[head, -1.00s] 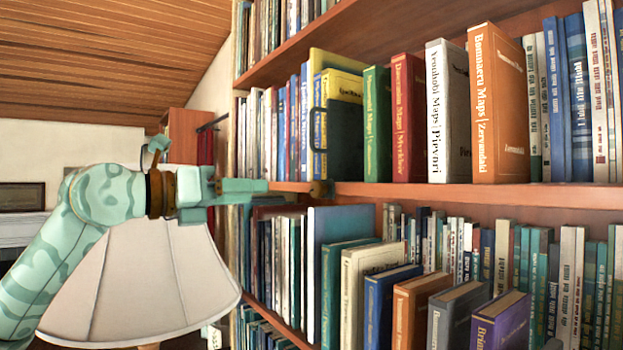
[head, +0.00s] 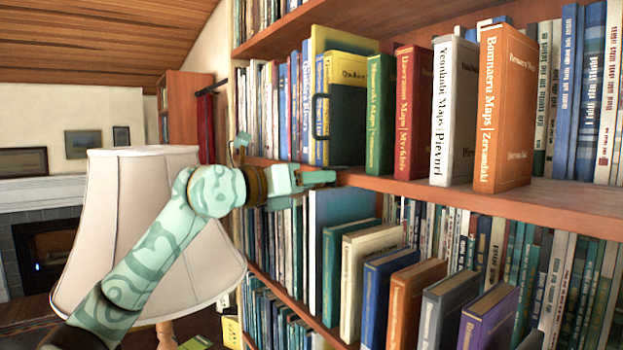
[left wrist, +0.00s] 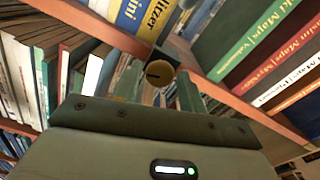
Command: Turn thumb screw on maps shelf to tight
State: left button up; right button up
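The maps shelf (head: 410,190) is a wooden board holding upright map books. The thumb screw (left wrist: 160,72) is a round brass knob with a dark slot at the shelf's front edge in the left wrist view. My left gripper (head: 330,178) is at that edge in the head view and hides the knob there. In the left wrist view its two green fingers (left wrist: 160,88) are apart, one on each side of the knob. I cannot tell if they touch it. A dark bookend (head: 346,125) stands above, beside the green map book (head: 379,115). My right gripper is not in view.
A lower shelf of books (head: 400,290) lies under the gripper. A large white lampshade (head: 130,215) stands close behind my left arm. The shelf front to the right of the gripper is free.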

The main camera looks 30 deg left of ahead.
pick_arm(q)
jog(key=c, duration=0.6)
jog(key=shift+m, duration=0.3)
jog(key=m, duration=1.8)
jog(key=shift+a, duration=0.15)
jog(key=shift+m, duration=0.3)
